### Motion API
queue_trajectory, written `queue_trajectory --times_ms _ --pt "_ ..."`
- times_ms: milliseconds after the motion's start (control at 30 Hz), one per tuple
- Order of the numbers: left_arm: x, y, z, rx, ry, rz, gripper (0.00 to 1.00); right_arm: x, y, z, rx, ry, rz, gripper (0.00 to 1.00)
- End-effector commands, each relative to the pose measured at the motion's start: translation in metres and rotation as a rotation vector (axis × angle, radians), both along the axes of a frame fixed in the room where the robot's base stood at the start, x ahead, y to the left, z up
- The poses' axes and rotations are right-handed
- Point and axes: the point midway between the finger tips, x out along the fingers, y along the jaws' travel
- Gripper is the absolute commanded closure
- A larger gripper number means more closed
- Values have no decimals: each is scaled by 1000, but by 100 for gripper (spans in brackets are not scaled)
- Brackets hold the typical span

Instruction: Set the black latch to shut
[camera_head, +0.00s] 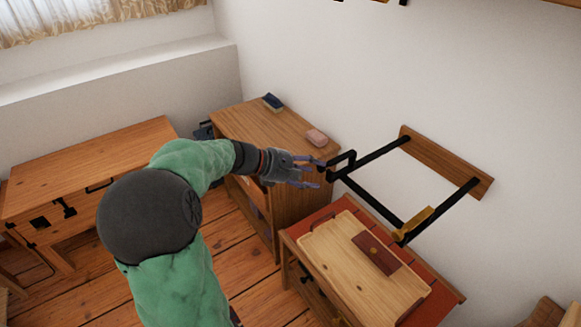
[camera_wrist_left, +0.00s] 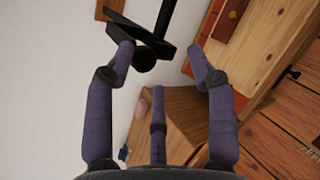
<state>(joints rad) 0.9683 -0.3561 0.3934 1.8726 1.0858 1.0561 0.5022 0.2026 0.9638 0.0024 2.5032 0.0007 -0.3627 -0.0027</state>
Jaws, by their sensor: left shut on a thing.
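The black latch (camera_head: 343,160) is a small loop-shaped piece at the near left corner of a black-barred frame on the wall. It also shows at the top of the left wrist view (camera_wrist_left: 140,36). My left gripper (camera_head: 312,170) reaches it from the left, with its purple fingertips at the latch. In the left wrist view, one finger of the left gripper (camera_wrist_left: 160,65) meets the latch's black end, and the other fingers stand apart from it. The exact contact is partly hidden. My right gripper is in neither view.
The frame's wooden wall plate (camera_head: 445,162) is at the right, with a yellow-brown piece (camera_head: 414,223) on its near bar. Below stands a red-topped cabinet (camera_head: 328,215) bearing a wooden board (camera_head: 335,260). A wooden cabinet (camera_head: 250,118) and desk (camera_head: 95,160) stand left.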

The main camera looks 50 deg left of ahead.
Motion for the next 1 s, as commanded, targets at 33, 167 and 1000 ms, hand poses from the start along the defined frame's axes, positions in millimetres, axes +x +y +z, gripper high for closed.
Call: queue_trajectory --times_ms 33,167,1000 --pt "-9 7 4 8 3 12 52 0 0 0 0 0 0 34" --pt "-31 16 17 7 2 13 52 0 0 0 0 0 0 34" --pt "-85 35 48 5 1 4 52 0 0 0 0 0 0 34"
